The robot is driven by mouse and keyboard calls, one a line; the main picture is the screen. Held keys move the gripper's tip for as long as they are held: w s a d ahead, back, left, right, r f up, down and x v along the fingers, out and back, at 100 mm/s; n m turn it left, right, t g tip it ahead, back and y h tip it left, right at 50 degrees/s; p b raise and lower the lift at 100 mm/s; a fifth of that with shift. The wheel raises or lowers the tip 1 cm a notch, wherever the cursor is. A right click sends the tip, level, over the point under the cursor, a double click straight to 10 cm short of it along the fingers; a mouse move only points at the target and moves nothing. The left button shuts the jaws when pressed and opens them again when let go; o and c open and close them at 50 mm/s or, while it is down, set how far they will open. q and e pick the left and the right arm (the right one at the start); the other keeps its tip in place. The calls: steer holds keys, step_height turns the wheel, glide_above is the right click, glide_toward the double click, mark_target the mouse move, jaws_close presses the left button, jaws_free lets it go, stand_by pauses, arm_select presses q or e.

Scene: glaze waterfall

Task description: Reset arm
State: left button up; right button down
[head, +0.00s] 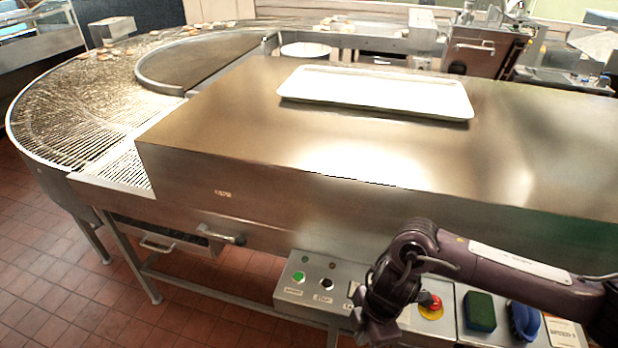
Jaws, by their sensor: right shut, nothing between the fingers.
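My right arm comes in from the right edge, in front of the machine's control panel (310,290). My right gripper (369,328) hangs down at the bottom of the view, in front of the panel, and covers part of it. It is shut and empty; its tips are hard to make out. My left gripper is not in view.
A white tray (380,92) lies on the steel machine top (250,120). A curved wire conveyor (75,110) with several small pieces at its far side runs on the left. The panel has a green button (299,276) and a red-and-yellow stop button (431,303). A green block (480,311) and a blue-handled item (524,320) sit right of it.

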steer(key=s+a+r+m+t+y, duration=0.1)
steer(key=a+r+t+y, duration=0.15)
steer(key=a, duration=0.65)
steer(key=a+r+t+y, duration=0.2)
steer(key=a+r+y, duration=0.15)
steer(key=a, duration=0.55)
step_height(320, 180, up, 5)
steer(key=w+m+t, duration=0.2)
steer(key=m, duration=0.2)
steer(key=d+m+t+h, duration=0.2)
steer(key=d+m+h, duration=0.2)
steer(key=d+m, duration=0.5)
steer(key=s+d+f+m+g+h, duration=0.2)
steer(key=s+d+f, duration=0.15)
steer(key=d, duration=0.45)
steer(key=s+d+f+m+g+h, duration=0.25)
steer(key=s+d, duration=0.25)
steer(key=d, duration=0.4)
step_height(320, 180, down, 29)
steer(key=s+g, duration=0.2)
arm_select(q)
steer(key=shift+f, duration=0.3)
arm_select(e)
steer(key=s+d+f, duration=0.2)
steer(key=s+f, duration=0.8)
steer(key=s+d+f, duration=0.2)
steer(key=s+f, duration=0.8)
steer(key=shift+g, duration=0.4)
